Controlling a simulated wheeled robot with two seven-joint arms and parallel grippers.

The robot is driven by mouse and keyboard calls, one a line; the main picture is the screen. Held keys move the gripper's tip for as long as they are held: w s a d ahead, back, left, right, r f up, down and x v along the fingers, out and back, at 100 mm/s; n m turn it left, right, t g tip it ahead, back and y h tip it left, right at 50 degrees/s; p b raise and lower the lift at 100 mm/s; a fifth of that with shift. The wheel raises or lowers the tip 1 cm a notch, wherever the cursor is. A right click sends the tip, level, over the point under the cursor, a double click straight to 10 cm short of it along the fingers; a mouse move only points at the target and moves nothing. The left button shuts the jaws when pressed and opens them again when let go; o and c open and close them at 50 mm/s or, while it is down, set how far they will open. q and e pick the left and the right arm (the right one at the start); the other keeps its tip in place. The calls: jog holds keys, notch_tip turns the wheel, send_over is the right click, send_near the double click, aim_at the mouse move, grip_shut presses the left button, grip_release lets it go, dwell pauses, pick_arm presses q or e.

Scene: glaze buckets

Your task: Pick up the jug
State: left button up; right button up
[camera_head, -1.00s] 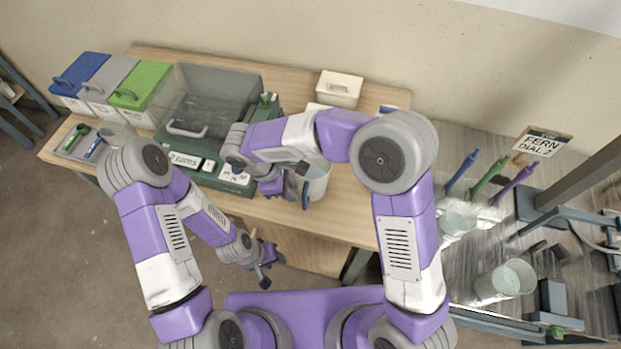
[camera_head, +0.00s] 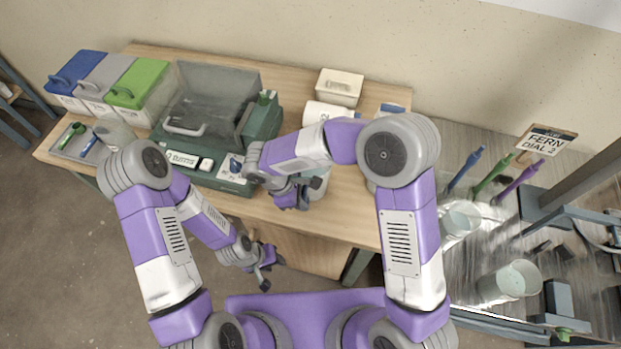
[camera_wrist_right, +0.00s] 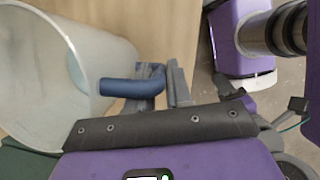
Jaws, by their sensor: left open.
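The jug (camera_wrist_right: 95,35) is a pale translucent vessel with a blue handle (camera_wrist_right: 118,88), large at the left of the right wrist view. In the head view the jug (camera_head: 320,184) stands near the table's front edge, mostly hidden by my right gripper (camera_head: 292,194). In the wrist view the right gripper's fingers (camera_wrist_right: 167,85) are at the outer end of the handle; whether they are clamped on it is unclear. My left gripper (camera_head: 264,268) is open and empty, below and in front of the table edge.
A green machine (camera_head: 262,122) with a clear cover stands left of the jug. Lidded bins (camera_head: 138,84) fill the table's left end. A cream box (camera_head: 340,86) and a white cylinder (camera_head: 326,112) are behind. Cups (camera_head: 508,284) stand on the right-hand bench.

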grip_shut()
jog(key=shift+r, duration=0.2)
jog(key=shift+r+p, duration=1.2)
jog(key=shift+r, duration=3.65)
jog(key=shift+d, duration=0.1)
